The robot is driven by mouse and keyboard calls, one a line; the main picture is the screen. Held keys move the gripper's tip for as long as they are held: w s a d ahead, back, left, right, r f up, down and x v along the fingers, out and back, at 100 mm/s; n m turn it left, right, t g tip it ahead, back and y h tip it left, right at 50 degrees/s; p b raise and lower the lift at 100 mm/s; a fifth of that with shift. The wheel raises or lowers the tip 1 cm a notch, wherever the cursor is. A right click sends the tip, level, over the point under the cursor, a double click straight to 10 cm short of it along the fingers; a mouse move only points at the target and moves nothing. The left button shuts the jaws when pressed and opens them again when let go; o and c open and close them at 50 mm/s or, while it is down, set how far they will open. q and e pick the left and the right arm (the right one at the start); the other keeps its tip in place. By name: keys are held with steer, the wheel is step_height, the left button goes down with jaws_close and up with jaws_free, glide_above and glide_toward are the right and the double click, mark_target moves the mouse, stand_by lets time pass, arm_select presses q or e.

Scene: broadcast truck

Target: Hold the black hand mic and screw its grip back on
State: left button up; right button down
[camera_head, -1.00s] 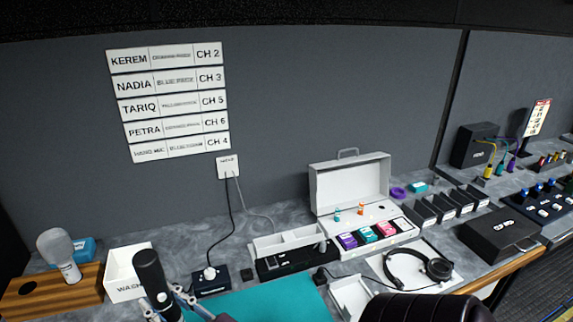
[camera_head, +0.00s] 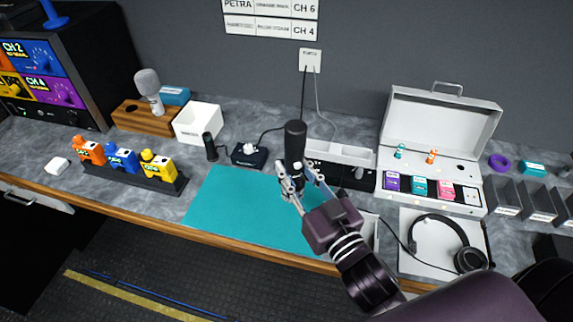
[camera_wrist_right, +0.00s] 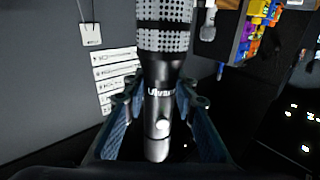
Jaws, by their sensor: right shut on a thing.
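The black hand mic (camera_head: 295,143) is upright in my right gripper (camera_head: 305,186), above the back part of the teal mat (camera_head: 236,205). My left gripper is not in view.
A grey mic (camera_head: 148,88) stands in a wooden block (camera_head: 133,119), beside a white bin (camera_head: 181,133). A small black box (camera_head: 248,154) with a cable sits behind the mat. Coloured packs (camera_head: 122,158) are at left, headphones (camera_head: 437,243) and an open white case (camera_head: 440,110) at right. The mat's left part is clear.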

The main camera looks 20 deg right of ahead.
arm_select(q)
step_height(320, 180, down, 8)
steer(key=b, duration=0.7)
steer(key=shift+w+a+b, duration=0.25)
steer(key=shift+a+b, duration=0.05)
arm_select(e)
steer(key=w+a+f+n+y, duration=0.1)
steer(key=w+f+y, duration=0.1)
steer(key=f, duration=0.3)
steer(key=w+a+f+n+g+y, duration=0.1)
steer(key=w+f+n+y, duration=0.1)
steer(key=f, duration=0.3)
steer(key=shift+w+a+y, duration=0.2)
steer(key=shift+w+y, duration=0.1)
steer(key=shift+w, duration=0.15)
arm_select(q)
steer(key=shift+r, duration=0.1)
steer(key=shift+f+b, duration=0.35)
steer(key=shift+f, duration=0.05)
arm_select(e)
steer(key=shift+f, duration=0.7)
steer(key=c, duration=1.6)
jaws_free()
steer(key=shift+o, duration=0.5)
steer(key=shift+f, duration=0.1)
